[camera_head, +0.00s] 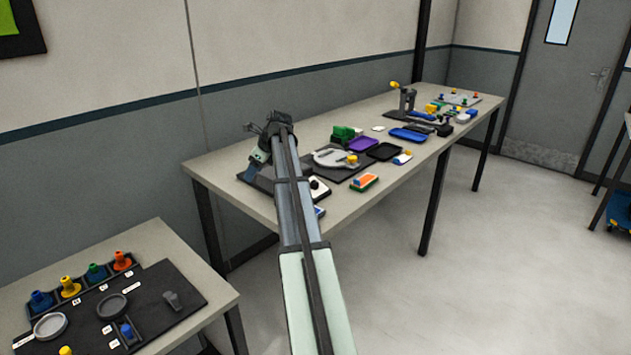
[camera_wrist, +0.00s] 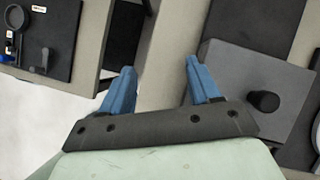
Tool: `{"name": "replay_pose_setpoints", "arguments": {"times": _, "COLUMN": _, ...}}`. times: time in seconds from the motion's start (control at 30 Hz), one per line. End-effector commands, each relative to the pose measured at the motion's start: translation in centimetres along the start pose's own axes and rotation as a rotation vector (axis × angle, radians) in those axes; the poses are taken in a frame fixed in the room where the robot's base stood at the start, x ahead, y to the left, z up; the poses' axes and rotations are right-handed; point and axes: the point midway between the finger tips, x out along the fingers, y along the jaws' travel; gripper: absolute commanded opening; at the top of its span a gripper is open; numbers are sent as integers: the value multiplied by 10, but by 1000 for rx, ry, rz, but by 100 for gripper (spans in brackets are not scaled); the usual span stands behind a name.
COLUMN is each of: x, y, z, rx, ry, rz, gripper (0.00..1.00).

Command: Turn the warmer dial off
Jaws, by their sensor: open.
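In the wrist view, a grey box-shaped unit (camera_wrist: 250,70) that looks like the warmer lies to the right of my gripper. A round black dial (camera_wrist: 263,101) sits on it; its setting cannot be read. My gripper (camera_wrist: 160,66) has its two blue fingers spread, with nothing between them. The fingers are left of the dial and do not touch it; the right finger overlaps the unit's left edge in the picture. In the head view my gripper (camera_head: 252,128) is over the left end of the long table, and my arm hides part of that area.
The long table (camera_head: 215,170) holds a round grey plate (camera_head: 335,158), a purple tray (camera_head: 363,144), a blue tray (camera_head: 408,134) and an orange-topped block (camera_head: 365,181). A lower table (camera_head: 150,240) with a black mat stands at the left, across a floor gap.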

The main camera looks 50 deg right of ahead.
Motion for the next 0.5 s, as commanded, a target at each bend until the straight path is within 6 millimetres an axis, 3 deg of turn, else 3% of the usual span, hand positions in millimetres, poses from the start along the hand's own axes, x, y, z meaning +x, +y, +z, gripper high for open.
{"name": "replay_pose_setpoints", "arguments": {"times": 0.1, "x": -47, "y": -36, "z": -48, "rx": 110, "ry": 38, "rz": -46, "gripper": 62}}
{"name": "replay_pose_setpoints", "arguments": {"times": 0.3, "x": -114, "y": -73, "z": -118, "rx": 275, "ry": 95, "rz": -107, "gripper": 62}}
{"name": "replay_pose_setpoints", "arguments": {"times": 0.5, "x": -152, "y": -88, "z": -158, "rx": 373, "ry": 127, "rz": -142, "gripper": 62}}
